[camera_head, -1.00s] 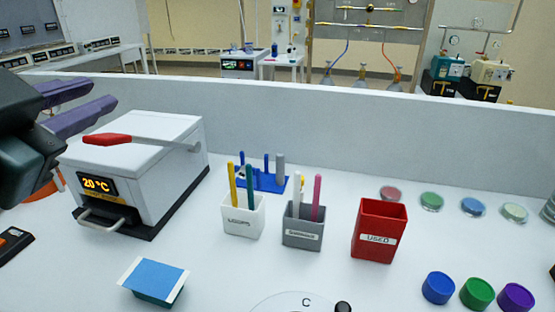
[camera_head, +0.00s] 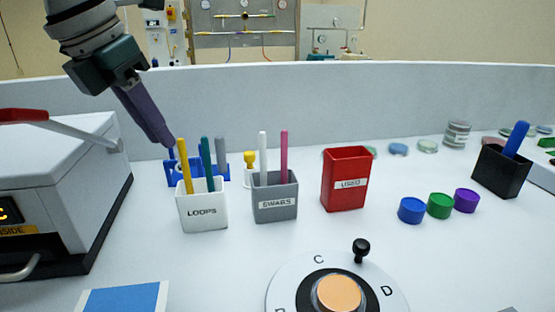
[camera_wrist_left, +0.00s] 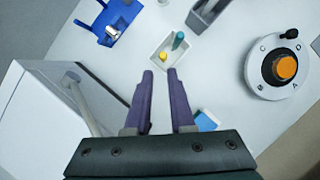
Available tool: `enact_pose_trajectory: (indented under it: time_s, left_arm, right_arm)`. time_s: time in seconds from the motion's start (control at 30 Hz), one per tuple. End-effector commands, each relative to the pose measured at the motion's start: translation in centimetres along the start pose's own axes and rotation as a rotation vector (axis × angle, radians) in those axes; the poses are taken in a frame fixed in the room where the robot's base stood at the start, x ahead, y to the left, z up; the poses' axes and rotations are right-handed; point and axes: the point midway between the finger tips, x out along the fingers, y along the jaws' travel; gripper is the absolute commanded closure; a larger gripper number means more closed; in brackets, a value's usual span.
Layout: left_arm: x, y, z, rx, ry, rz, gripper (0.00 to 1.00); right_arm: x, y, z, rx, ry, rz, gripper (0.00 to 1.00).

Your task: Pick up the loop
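A white cup labelled LOOPS (camera_head: 203,213) stands on the bench in the head view. A yellow stick (camera_head: 184,165) and a teal stick (camera_head: 206,165) stand upright in it. My left gripper (camera_head: 168,142) points down just left of the yellow stick's top. In the wrist view its two purple fingers (camera_wrist_left: 159,72) are apart with nothing between them. The white cup (camera_wrist_left: 163,46) lies beyond the fingertips there, with the yellow stick (camera_wrist_left: 163,57) and teal stick (camera_wrist_left: 178,41) seen nearly end-on. My right gripper is not in view.
A grey SWABS cup (camera_head: 275,203) stands close on the right, then a red USED bin (camera_head: 346,182). A blue rack (camera_head: 235,170) is behind. A white box with a display (camera_head: 60,165) is at left. A round dial (camera_head: 283,288) and blue pad (camera_head: 122,299) lie in front.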

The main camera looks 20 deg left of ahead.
Motion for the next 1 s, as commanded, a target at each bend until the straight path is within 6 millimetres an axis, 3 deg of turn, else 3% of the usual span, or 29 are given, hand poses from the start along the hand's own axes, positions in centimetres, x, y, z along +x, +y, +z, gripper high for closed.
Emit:
enact_pose_trajectory:
  time_s: [0.6,0.87,1.0]
  left_arm:
    - [7.9,-0.6,0.2,0.002,0.000,-0.009,0.78]
    - [8.3,-0.5,0.2,0.004,-0.002,-0.008,0.78]
    - [8.2,-0.5,0.2,0.004,-0.002,-0.008,0.93]
  right_arm:
    - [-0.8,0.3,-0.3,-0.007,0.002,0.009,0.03]
    - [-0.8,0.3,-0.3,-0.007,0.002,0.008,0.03]
    - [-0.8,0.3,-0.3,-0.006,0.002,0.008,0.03]
